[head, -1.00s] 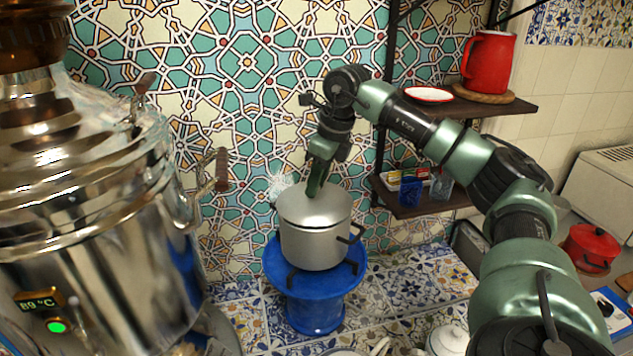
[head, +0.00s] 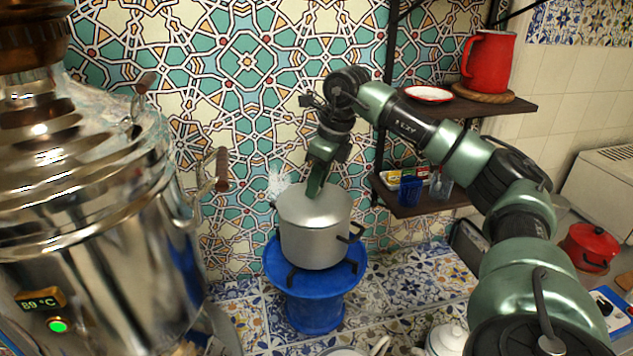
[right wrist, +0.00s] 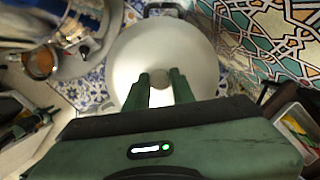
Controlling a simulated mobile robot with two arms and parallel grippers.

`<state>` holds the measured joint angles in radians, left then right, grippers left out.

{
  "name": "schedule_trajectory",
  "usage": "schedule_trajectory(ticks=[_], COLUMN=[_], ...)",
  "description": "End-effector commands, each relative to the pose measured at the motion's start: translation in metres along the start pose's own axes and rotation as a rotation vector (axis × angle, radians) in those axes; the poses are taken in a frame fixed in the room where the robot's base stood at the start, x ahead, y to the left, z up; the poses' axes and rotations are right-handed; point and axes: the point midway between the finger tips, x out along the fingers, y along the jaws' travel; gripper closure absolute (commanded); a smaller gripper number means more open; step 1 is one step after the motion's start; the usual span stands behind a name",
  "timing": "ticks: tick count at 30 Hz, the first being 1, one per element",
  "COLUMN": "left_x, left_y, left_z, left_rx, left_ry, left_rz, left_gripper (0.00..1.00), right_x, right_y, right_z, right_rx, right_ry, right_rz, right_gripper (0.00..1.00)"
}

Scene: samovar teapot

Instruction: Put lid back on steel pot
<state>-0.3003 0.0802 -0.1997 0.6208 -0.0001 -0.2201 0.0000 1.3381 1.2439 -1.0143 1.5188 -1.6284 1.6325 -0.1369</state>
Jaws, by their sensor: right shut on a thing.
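The steel pot (head: 311,243) stands upright on a blue burner stand (head: 316,306) at the centre of the head view. Its light metal lid (head: 300,203) lies over the pot's top; any small gap at the rim cannot be told. My right gripper (head: 313,192) reaches down to the lid from above and is shut on its knob. In the right wrist view the fingers of the gripper (right wrist: 160,90) close on the round knob at the middle of the lid (right wrist: 190,50). My left gripper does not show.
A big shiny samovar (head: 100,240) fills the left side. Dark shelves hold a red jug (head: 488,62), a plate and small boxes at the right. A red pot (head: 590,247) stands farther right. A white teapot (head: 447,340) shows at the bottom edge.

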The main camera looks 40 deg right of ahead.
Motion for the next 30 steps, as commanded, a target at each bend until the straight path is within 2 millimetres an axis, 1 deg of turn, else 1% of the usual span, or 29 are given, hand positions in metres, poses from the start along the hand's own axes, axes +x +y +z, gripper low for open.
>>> schedule_trajectory(ticks=[8, 9, 11, 18, 19, 21, 30], left_x=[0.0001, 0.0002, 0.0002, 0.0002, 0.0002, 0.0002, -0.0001], left_y=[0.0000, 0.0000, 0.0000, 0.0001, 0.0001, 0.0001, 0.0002], left_z=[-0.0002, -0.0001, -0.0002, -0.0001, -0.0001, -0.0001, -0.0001], left_rx=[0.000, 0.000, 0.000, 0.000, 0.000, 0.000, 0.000], left_ry=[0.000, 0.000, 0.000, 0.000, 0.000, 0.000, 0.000], left_rz=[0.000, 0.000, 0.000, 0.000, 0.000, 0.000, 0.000], left_gripper=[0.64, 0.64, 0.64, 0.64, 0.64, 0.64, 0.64], right_x=[-0.0002, -0.0002, -0.0002, -0.0001, 0.0002, 0.0002, -0.0002], right_y=[0.0002, 0.0002, 0.0002, 0.0002, 0.0002, 0.0002, 0.0002], right_z=[0.0004, 0.0004, 0.0004, 0.0003, 0.0001, 0.0001, 0.0002], right_rx=[-0.001, -0.001, -0.001, -0.001, -0.001, -0.001, 0.000], right_ry=[-0.001, -0.001, -0.001, -0.001, 0.000, 0.000, 0.000], right_rz=[0.000, 0.000, 0.000, 0.000, 0.000, 0.000, 0.000], right_gripper=[1.00, 0.67, 0.51, 0.50, 0.45, 0.29, 0.29])
